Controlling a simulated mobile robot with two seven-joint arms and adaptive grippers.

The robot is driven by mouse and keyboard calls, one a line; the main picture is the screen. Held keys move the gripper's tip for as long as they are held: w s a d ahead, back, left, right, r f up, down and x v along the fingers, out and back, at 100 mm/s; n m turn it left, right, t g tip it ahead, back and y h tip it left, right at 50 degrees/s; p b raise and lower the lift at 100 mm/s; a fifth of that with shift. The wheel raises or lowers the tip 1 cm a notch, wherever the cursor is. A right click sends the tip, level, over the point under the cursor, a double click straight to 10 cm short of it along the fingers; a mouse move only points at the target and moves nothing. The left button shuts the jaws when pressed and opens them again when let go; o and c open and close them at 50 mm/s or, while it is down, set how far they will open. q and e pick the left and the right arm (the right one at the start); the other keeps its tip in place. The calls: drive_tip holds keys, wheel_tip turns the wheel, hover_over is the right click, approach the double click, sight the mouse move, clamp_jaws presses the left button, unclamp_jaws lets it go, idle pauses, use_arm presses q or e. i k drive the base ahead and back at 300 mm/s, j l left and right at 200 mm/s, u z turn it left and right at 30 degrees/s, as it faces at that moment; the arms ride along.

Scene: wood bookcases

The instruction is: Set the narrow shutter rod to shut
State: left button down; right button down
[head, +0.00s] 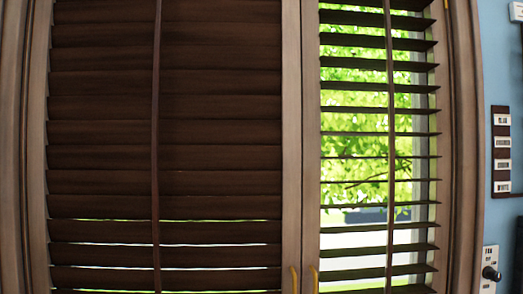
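The narrow shutter (430,122) is the right panel of the window. Its dark louvers are open, near level, with green leaves and bright daylight showing between them. The narrow shutter rod (391,150) is a thin dark upright bar running down the front of these louvers, right of the panel's middle. Its lower end is cut off by the bottom of the picture. Neither of my grippers is in view, and nothing touches the rod.
The wide shutter (220,155) at left has its own rod (155,130); its louvers are mostly closed, with thin light gaps low down. Brass handles (295,279) sit at the bottom of the centre frames. A labelled plaque (502,150) and a black-knobbed control (491,273) are on the blue wall at right.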

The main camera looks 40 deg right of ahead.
sight(387, 9)
drive_tip(key=z, duration=2.05)
drive_tip(key=l, duration=0.4)
drive_tip(key=i+l, duration=0.15)
drive_tip(key=l, duration=0.25)
drive_tip(key=z, duration=0.05)
